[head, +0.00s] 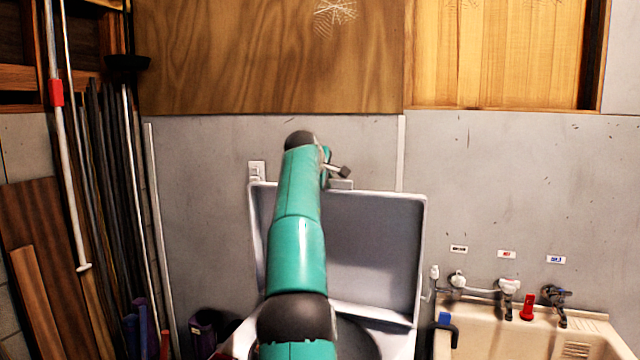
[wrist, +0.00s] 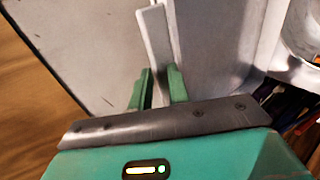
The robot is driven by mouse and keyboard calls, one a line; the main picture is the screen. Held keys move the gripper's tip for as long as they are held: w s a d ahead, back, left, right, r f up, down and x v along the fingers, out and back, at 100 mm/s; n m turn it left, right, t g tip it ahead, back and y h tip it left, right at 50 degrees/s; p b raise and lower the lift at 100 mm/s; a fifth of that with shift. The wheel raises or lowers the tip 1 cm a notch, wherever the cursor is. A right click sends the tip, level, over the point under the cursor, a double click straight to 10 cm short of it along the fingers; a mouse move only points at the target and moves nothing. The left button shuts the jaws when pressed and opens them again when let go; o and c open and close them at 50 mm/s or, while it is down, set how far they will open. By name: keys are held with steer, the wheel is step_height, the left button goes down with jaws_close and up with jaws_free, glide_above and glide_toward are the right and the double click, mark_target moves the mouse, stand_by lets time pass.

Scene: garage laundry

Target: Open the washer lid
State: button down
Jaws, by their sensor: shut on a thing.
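The washer lid (head: 375,250) is a grey panel with a white rim, and it stands raised, about upright, at the back of the white washer (head: 407,338). The washer's dark round opening (head: 357,340) shows partly below it. My teal arm hides the left part of the lid and washer. In the wrist view, my gripper (wrist: 160,88) has its two green fingers closed on a flat pale tab (wrist: 155,40). In the head view, this tab (head: 341,184) shows at the lid's top edge, and my gripper is mostly hidden there.
A beige sink (head: 590,335) with taps (head: 555,293) stands right of the washer. Poles and boards (head: 100,180) lean at the left. A grey wall (head: 200,180) is close behind the lid. Dark containers (head: 203,330) sit low at left.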

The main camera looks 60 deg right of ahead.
steer(key=shift+d+r, duration=0.1)
steer(key=shift+d, duration=0.5)
steer(key=c, duration=1.8)
jaws_free()
steer(key=shift+c, duration=0.2)
steer(key=o, duration=0.3)
steer(key=shift+d, duration=0.1)
steer(key=v, duration=1.4)
steer(key=shift+s, duration=0.1)
